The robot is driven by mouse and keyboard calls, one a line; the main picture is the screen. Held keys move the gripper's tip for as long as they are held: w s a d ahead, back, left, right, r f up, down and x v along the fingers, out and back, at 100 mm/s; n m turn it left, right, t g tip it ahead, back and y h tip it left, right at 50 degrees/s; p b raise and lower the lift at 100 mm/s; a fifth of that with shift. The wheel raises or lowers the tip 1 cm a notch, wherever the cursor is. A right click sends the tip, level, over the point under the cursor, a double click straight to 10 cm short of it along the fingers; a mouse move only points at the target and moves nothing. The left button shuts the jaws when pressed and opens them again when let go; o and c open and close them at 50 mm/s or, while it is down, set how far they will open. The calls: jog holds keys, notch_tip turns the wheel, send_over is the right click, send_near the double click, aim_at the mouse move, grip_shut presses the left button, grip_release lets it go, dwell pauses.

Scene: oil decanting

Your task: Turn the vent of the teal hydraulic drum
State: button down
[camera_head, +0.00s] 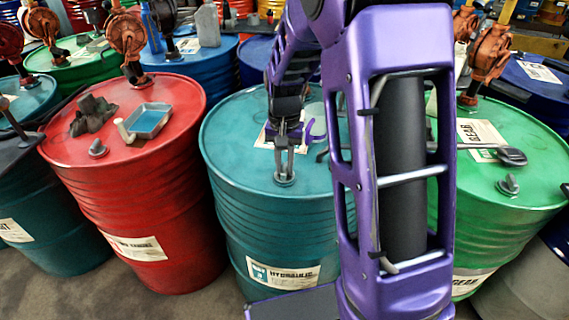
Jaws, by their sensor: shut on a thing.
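The teal hydraulic drum (235,190) stands upright in the middle, with a white label reading "HYDRAULIC" on its lower side. Its vent (285,179) is a small grey fitting near the front edge of the lid. My gripper (285,166) points down from above, and its two fingers are shut on the top of the vent. The fingers hide most of the vent's upper part. My purple arm covers the right part of this drum.
A red drum (165,190) to the left carries a blue tray (150,121), a dark rag (93,115) and a vent cap. A green gear drum (510,215) stands at the right. More drums with rusty hand pumps (127,35) crowd behind. Grey floor shows at the front left.

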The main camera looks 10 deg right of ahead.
aim_at(285, 168)
jog(key=c, duration=0.8)
grip_release()
jog(key=shift+r, duration=0.1)
notch_tip(285, 168, up, 17)
jog(key=p, duration=0.2)
jog(key=shift+r, duration=0.15)
